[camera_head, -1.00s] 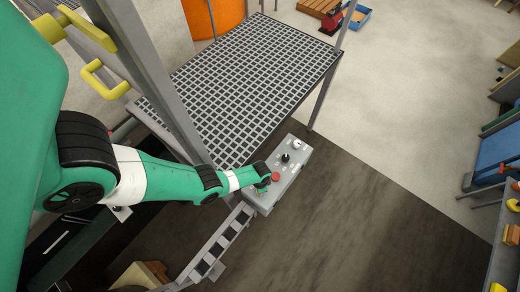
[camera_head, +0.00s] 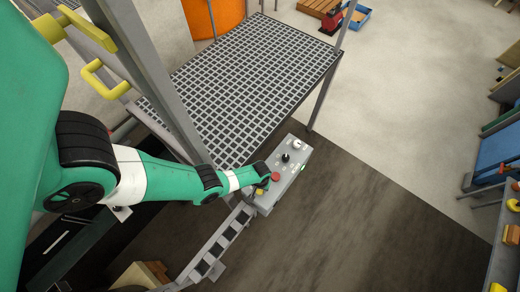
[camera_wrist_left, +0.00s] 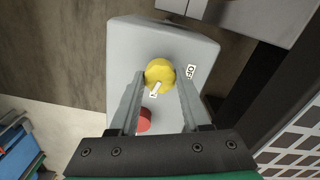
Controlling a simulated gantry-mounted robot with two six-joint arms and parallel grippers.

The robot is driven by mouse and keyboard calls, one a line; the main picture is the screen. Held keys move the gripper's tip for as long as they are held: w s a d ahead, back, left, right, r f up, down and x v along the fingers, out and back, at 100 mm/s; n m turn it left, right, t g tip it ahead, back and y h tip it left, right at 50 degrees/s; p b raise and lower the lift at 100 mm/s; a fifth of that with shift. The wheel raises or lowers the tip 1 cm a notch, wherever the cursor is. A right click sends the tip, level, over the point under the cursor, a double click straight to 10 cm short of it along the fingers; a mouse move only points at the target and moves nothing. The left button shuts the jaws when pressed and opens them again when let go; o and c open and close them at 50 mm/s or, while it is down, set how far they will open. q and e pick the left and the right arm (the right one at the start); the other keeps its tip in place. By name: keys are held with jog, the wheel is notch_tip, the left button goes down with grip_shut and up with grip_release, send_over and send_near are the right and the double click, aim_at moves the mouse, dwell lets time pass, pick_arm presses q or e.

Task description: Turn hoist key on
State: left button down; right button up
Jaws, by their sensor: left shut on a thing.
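The hoist key looks to be the yellow round knob (camera_wrist_left: 159,72) on a grey control box (camera_wrist_left: 125,50), with a white mark at its lower edge. A label reading OFF (camera_wrist_left: 191,71) is right of it; another white label (camera_wrist_left: 181,6) shows at the top, its text unreadable. My left gripper (camera_wrist_left: 160,80) is shut on the knob, one finger on each side. In the head view the yellow knob (camera_head: 260,191) shows at the near end of the control box (camera_head: 272,194), beside my left gripper (camera_head: 262,184). My right gripper is out of view.
A red button (camera_head: 275,176), a black knob (camera_head: 286,157) and a white knob (camera_head: 297,145) sit farther along the box. A small green spot (camera_head: 303,168) shows at its right edge. A grating platform (camera_head: 240,80) stands behind; open floor (camera_head: 350,200) lies right.

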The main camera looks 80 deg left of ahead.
pick_arm(q)
jog(key=shift+n, duration=1.5)
jog(key=shift+c, duration=1.9)
grip_release()
jog(key=shift+r, duration=0.1)
